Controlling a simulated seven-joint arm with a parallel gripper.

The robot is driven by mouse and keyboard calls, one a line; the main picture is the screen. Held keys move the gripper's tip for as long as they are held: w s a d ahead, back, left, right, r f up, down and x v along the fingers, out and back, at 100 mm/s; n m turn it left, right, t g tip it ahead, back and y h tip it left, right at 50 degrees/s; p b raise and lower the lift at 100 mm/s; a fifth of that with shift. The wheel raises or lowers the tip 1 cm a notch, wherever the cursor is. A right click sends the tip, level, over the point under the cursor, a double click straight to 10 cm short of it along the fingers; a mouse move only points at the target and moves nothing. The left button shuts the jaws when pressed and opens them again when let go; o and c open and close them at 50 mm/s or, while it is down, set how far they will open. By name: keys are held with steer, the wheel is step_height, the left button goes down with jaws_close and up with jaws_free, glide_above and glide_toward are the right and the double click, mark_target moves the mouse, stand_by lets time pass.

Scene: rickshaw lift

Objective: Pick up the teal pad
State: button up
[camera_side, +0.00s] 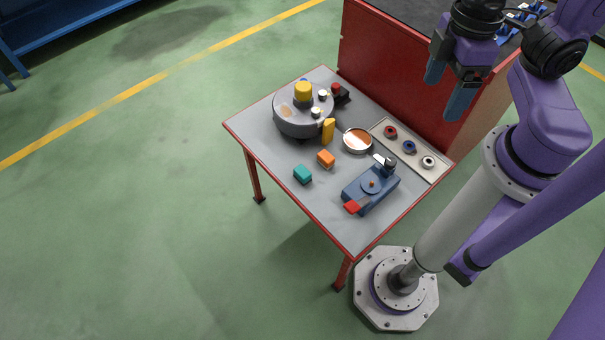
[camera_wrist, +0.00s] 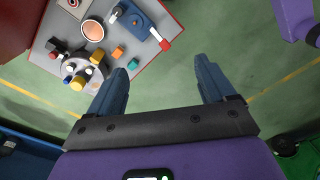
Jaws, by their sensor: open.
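The teal pad (camera_side: 302,174) is a small block lying on the grey table near its front-left edge in the side view. It also shows in the wrist view (camera_wrist: 131,62), small and far off, close to the table edge. An orange block (camera_side: 326,159) lies just beside it, apart from it. My gripper (camera_side: 447,92) is open and empty, high above the table's right end and well away from the pad. In the wrist view its two blue fingers (camera_wrist: 164,82) are spread wide, with only green floor between them.
The red-edged table (camera_side: 270,152) holds a round grey fixture (camera_side: 289,122), a yellow upright piece (camera_side: 328,131), a copper-coloured dish (camera_side: 357,141), a blue device with a red tab (camera_side: 370,187), and a tray of small rings (camera_side: 434,175). A red panel (camera_side: 390,75) stands behind.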

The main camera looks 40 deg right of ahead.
steer(key=w+a+f+m+g+y, duration=0.1)
steer(key=w+a+f+m+y, duration=0.1)
steer(key=w+a+f+m, duration=0.45)
steer(key=m+t+h, duration=0.1)
steer(key=m, duration=2.2)
glide_above(303, 171)
steer(key=f, duration=2.2)
steer(key=d+f, duration=0.1)
steer(key=f, duration=1)
steer(key=shift+s, duration=0.2)
steer(key=shift+w+a+f, duration=0.1)
steer(key=shift+a+f, duration=0.1)
steer(key=shift+f, duration=0.7)
steer(key=shift+w+a+f, duration=0.1)
steer(key=shift+a+f, duration=0.1)
steer(key=shift+f, duration=0.7)
steer(key=shift+a+f, duration=0.2)
steer(key=shift+f, duration=0.7)
steer(key=c, duration=1.1)
